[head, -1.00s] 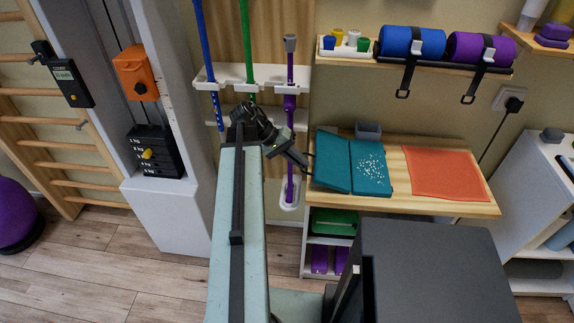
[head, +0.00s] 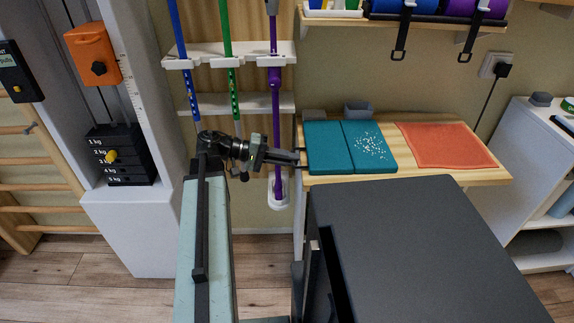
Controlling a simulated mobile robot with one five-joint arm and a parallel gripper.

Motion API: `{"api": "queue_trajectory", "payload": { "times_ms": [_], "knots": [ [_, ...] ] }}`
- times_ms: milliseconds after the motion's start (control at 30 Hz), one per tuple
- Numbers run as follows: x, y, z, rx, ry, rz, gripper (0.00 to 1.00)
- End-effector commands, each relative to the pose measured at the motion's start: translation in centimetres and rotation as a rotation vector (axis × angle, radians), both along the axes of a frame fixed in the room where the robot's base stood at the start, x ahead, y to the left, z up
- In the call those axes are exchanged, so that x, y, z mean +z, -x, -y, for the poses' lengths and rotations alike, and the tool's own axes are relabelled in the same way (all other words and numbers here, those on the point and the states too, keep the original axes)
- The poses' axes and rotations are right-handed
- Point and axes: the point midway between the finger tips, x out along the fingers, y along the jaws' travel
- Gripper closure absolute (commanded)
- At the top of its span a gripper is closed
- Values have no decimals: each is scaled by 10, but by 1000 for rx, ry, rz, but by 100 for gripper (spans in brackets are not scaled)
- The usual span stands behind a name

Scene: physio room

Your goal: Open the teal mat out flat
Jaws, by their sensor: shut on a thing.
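The teal mat (head: 334,155) lies on the wooden table top in the head view. Its left and right halves lie side by side and look flat, with a seam between them. White specks are scattered on the right half. My gripper (head: 303,157) is at the left edge of the mat's left half and is shut on that edge. The fingertips are small in this view and partly hidden by the mat.
An orange cloth (head: 443,145) lies on the wooden table (head: 460,177) to the right of the mat. A small grey box (head: 358,111) stands behind the mat. Coloured poles (head: 275,110) hang in a white rack at the left. A white cabinet (head: 520,165) stands at the right.

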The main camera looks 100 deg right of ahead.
Motion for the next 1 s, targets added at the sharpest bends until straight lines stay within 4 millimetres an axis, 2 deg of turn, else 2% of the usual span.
{"api": "queue_trajectory", "payload": {
  "times_ms": [33,400,433,467,500,833,1000],
  "knots": [
    [-9,-1,1,-1,0,17,100],
    [-7,6,-1,-15,0,12,100],
    [-8,6,-1,-16,-1,12,83],
    [-7,6,-1,-17,-1,11,74],
    [-7,7,-1,-18,0,11,70],
    [-4,6,-1,-20,-2,8,70],
    [5,-20,2,-17,-1,7,70]
  ]
}}
